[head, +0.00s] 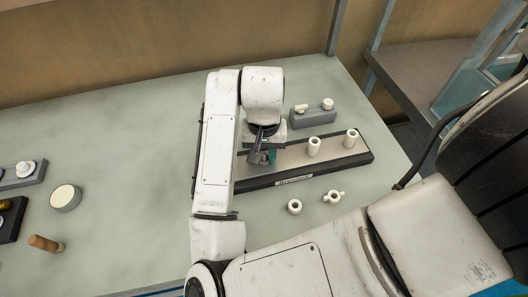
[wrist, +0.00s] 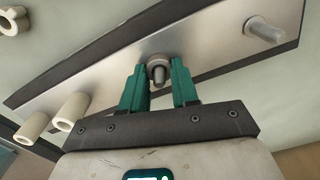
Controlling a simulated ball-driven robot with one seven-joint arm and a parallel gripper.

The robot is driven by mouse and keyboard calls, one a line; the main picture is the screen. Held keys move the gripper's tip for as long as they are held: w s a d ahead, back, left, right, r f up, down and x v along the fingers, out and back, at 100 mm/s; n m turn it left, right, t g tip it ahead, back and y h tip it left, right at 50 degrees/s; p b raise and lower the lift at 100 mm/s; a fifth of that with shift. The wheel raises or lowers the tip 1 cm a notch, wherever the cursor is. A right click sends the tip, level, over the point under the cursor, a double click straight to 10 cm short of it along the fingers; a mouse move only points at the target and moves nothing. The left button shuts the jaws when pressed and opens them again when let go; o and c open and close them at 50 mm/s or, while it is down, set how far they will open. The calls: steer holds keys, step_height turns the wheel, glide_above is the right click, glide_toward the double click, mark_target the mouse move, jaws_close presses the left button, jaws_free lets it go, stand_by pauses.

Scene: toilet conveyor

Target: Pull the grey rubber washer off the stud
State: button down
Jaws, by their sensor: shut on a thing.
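My gripper (wrist: 159,72) has its teal fingers on either side of a metal stud (wrist: 159,77) and is shut on a grey ring at its base, which looks like the grey rubber washer (wrist: 158,58). The washer still sits around the stud, close to the metal plate (wrist: 205,50). In the head view my gripper (head: 264,155) points down at the left part of the dark-edged board (head: 300,177); my arm hides the washer and stud there.
Two white sleeves (head: 313,146) (head: 350,138) stand on the board's right half. A grey block (head: 312,117) with white parts is behind. A round tin (head: 65,197) and wooden handle (head: 45,243) are left.

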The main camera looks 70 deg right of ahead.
steer(key=shift+r+p, duration=0.65)
steer(key=shift+r, duration=0.1)
stand_by(0.8)
steer(key=shift+r+p, duration=2.4)
steer(key=shift+r, duration=0.25)
